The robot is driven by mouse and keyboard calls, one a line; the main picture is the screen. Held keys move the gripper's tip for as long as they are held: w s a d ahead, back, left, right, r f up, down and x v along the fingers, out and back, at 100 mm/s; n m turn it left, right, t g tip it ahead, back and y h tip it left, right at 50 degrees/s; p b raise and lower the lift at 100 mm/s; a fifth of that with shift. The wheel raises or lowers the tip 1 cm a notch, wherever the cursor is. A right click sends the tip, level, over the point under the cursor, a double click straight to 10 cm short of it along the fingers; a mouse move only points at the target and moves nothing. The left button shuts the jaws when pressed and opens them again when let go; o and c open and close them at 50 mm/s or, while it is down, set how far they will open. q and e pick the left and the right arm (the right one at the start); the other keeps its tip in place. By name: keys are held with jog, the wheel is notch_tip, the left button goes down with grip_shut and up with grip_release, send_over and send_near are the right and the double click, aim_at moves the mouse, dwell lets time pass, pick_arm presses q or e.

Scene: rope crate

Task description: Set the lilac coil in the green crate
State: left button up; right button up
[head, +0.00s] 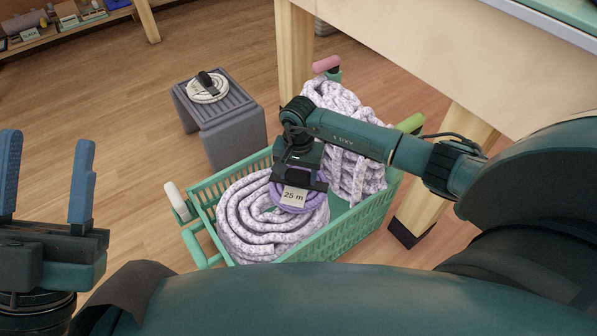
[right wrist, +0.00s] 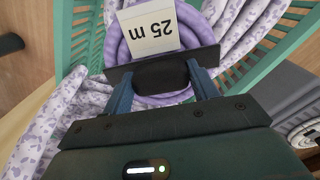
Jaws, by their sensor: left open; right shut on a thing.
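The lilac coil (head: 313,200) carries a "25 m" tag and is in my right gripper (head: 297,182), over the inside of the green crate (head: 345,226). In the right wrist view the fingers (right wrist: 168,78) are shut on a dark band of the lilac coil (right wrist: 196,22). The coil overlaps a large white-and-lilac rope coil (head: 245,222) in the crate's left part; I cannot tell whether it rests on it. My left gripper (head: 46,180) is open and empty at the far left.
A second pale rope bundle (head: 357,175) fills the crate's right part. A grey stool (head: 232,138) with a white coil (head: 207,90) stands behind left. A wooden table (head: 400,50) stands behind right. Open floor lies to the left.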

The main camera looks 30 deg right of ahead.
pick_arm(q)
jog(key=shift+f, duration=0.3)
pick_arm(e)
jog(key=shift+f, duration=0.5)
jog(key=o, duration=0.9)
jog(key=shift+c, duration=0.2)
jog(key=o, duration=0.4)
pick_arm(q)
jog(key=shift+r, duration=0.1)
pick_arm(e)
jog(key=shift+r+p, duration=0.3)
jog(key=shift+r, duration=0.65)
pick_arm(q)
notch_tip(320, 180, down, 6)
jog(key=n+g+y+p, duration=0.1)
jog(key=n+y+p, duration=0.3)
jog(key=n+y, duration=0.2)
jog(key=shift+s+d+g, duration=0.35)
jog(key=shift+g, duration=0.05)
pick_arm(e)
jog(key=shift+r, duration=5.6)
